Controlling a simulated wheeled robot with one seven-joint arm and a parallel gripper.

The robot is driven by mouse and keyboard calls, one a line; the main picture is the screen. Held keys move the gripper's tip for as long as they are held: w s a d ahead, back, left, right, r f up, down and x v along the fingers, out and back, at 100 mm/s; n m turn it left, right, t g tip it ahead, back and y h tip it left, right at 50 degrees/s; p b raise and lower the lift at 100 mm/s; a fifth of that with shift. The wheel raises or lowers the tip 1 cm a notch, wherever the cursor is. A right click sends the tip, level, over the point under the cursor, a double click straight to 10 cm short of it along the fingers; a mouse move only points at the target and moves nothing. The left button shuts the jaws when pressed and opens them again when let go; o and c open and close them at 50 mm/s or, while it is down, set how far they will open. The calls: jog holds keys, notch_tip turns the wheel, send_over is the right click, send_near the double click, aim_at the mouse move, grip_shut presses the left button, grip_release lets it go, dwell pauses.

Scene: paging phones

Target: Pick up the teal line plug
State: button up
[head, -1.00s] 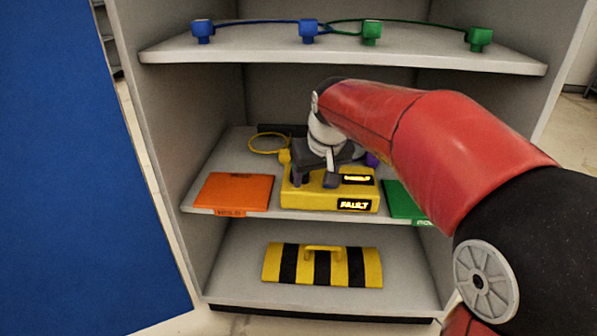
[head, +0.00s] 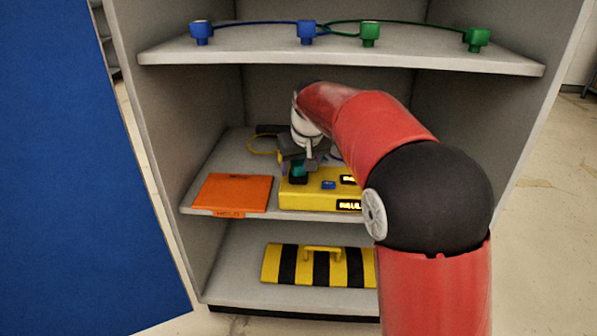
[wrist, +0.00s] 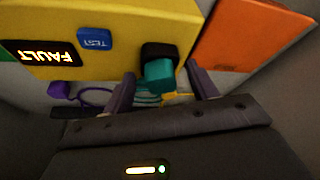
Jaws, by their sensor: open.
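The teal line plug (wrist: 160,72) sits at a black socket (wrist: 160,51) on the yellow phone unit (wrist: 120,25), with a teal cord running behind it. In the head view the teal plug (head: 299,168) shows just below my gripper (head: 297,158). In the wrist view my gripper (wrist: 160,71) is open, with one finger on each side of the plug. There is a visible gap to both fingers. The yellow unit (head: 300,200) stands on the middle shelf, partly hidden by my arm in the head view.
An orange panel (head: 233,193) lies left of the unit. A purple plug (wrist: 60,90) and a yellow cord (wrist: 178,99) are near the fingers. Blue plugs (head: 306,33) and green plugs (head: 370,34) are on the shelf above (head: 340,60). A striped case (head: 318,265) is below.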

jog(key=c, duration=1.2)
jog(key=shift+o, duration=0.2)
jog(key=shift+r, duration=0.15)
